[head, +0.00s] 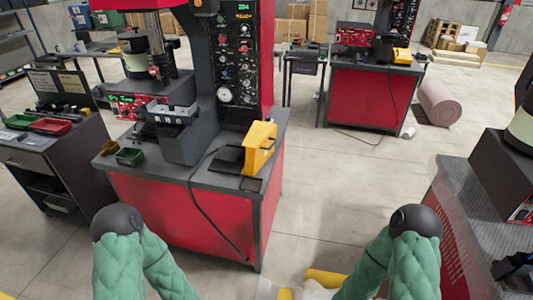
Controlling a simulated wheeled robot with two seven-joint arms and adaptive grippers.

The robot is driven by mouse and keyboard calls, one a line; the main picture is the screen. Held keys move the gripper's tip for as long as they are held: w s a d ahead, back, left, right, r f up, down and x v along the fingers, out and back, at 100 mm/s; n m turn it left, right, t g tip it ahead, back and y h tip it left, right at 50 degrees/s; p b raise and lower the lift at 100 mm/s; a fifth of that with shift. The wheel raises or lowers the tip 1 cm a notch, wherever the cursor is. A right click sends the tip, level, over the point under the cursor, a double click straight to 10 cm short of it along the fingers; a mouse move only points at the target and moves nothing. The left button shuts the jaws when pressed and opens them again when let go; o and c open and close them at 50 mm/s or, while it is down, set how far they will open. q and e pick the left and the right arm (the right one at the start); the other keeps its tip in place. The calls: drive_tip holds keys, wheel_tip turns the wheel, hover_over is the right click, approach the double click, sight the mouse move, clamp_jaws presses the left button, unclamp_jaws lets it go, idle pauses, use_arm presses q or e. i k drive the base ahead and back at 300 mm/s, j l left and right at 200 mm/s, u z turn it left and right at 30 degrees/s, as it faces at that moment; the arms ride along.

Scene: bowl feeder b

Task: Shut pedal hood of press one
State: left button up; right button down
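Press one appears to be the nearest red and dark grey press (187,110), standing on a red cabinet with a grey top (205,175). The yellow pedal hood (260,148) is at the right end of that top. It stands tilted up, with a dark handle on its face and a dark flat base at its foot. A black cable runs from near it over the cabinet's front. Both my green-sleeved arms show at the bottom, in front of the cabinet. Neither of my grippers is in view.
A grey workbench with a red tray (52,126) stands left, and another machine table (455,210) stands right. A second press cabinet (368,95) and a pink roll (438,103) are behind. Floor right of press one is clear.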

sight(260, 142)
drive_tip(key=i+j, duration=0.7)
drive_tip(key=k+j+u, duration=0.05)
drive_tip(key=j, duration=0.05)
